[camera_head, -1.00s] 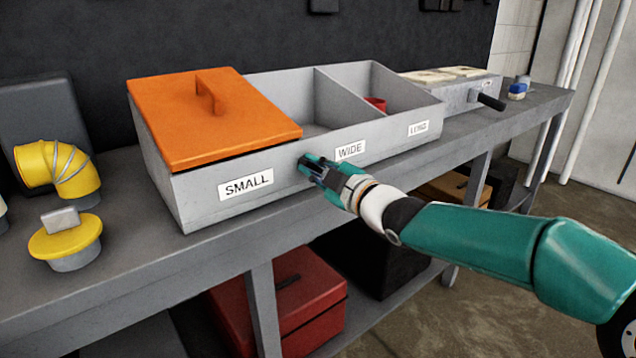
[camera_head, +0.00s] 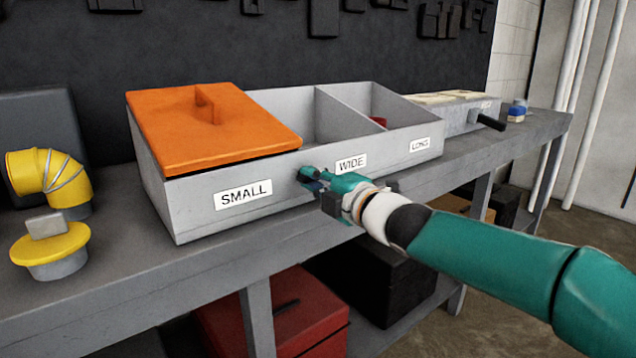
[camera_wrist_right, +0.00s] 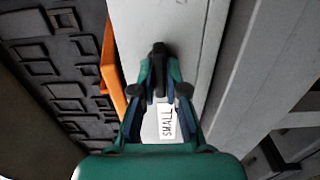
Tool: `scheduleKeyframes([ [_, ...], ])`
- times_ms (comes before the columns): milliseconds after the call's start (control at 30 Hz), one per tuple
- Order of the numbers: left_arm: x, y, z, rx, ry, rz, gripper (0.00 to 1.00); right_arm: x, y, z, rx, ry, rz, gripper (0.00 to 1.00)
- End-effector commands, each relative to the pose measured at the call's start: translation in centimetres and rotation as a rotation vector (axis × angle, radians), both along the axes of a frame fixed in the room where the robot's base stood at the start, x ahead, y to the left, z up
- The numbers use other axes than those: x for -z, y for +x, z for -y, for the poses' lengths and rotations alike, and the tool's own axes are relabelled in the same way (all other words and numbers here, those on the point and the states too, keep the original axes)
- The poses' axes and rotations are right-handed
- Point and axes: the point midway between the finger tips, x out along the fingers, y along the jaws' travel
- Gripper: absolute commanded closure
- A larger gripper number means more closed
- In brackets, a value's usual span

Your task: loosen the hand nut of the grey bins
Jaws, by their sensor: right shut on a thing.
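The grey bins (camera_head: 390,153) stand on the bench, with labels SMALL, WIDE and LONG on the front wall. An orange lid (camera_head: 190,135) covers the SMALL compartment; the other two are open. My right gripper (camera_head: 309,180) is at the front wall between the SMALL and WIDE labels. In the right wrist view the black hand nut (camera_wrist_right: 158,58) stands between the fingertips, and the gripper is shut on it. In the head view the fingers hide the nut. My left gripper is in neither view.
A yellow elbow duct (camera_head: 50,175) and a yellow-flanged cap (camera_head: 50,247) stand left of the bins. A grey box with a black handle (camera_head: 488,121) stands to the right. A red case (camera_head: 300,310) sits below the bench (camera_head: 110,285). The bench front strip is mostly clear.

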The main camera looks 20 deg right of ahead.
Motion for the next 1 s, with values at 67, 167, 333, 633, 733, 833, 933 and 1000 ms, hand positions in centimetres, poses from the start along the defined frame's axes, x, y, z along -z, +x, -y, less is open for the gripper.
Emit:
scheduleKeyframes([
  [67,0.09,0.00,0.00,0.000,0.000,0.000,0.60,0.42,0.03,-0.05,0.000,-0.012,-0.005,1.00],
  [167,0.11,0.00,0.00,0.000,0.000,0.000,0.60,0.44,0.03,-0.06,0.000,-0.015,-0.004,1.00],
  [333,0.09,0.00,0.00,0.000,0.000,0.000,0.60,0.51,0.02,-0.09,-0.001,-0.017,-0.006,1.00],
  [633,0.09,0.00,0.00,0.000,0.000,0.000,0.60,0.46,0.02,-0.09,-0.001,-0.014,-0.004,0.62],
  [733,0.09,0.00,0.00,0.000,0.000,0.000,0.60,0.35,0.01,-0.07,-0.001,-0.014,-0.002,0.62],
  [833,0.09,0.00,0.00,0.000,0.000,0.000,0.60,0.28,0.00,-0.04,-0.001,-0.012,-0.001,0.62],
  [933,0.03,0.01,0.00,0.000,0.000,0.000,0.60,0.22,-0.12,0.03,0.000,-0.012,0.000,0.62],
  [1000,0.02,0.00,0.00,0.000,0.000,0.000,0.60,0.14,-0.44,0.19,0.000,-0.011,0.001,0.62],
])
